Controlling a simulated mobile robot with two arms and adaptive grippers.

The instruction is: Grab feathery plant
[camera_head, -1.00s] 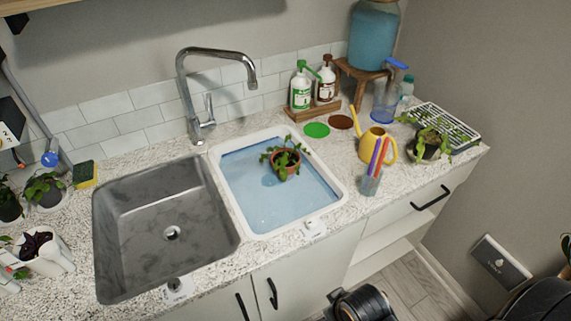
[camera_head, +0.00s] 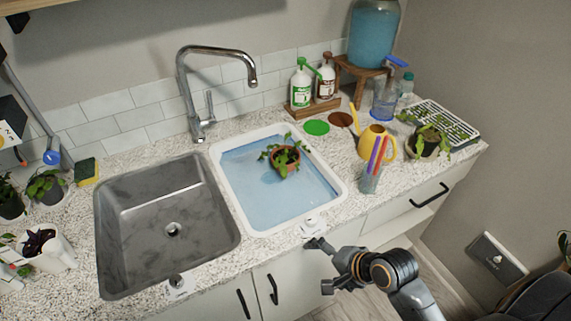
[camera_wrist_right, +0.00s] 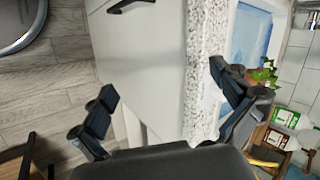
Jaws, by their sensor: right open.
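A leafy plant in a terracotta pot (camera_head: 285,160) stands in the blue water of the white basin (camera_head: 336,196). In the right wrist view its green leaves (camera_wrist_right: 264,74) show beyond a fingertip. Other potted plants are a trailing one (camera_head: 428,141) at the right, a green one (camera_head: 45,187) and a purple-leaved one (camera_head: 38,243) at the left. I cannot tell which is the feathery plant. My right gripper (camera_head: 319,265) is open and empty, in front of the counter below the basin; its spread fingers show in the right wrist view (camera_wrist_right: 161,82). My left gripper is not in view.
A grey sink (camera_head: 172,275) lies left of the basin. A yellow watering can (camera_head: 373,143), a cup of pens (camera_head: 371,180) and a seedling tray (camera_head: 447,122) stand on the right. The faucet (camera_head: 186,95) rises behind. The counter's front edge is close to my right gripper.

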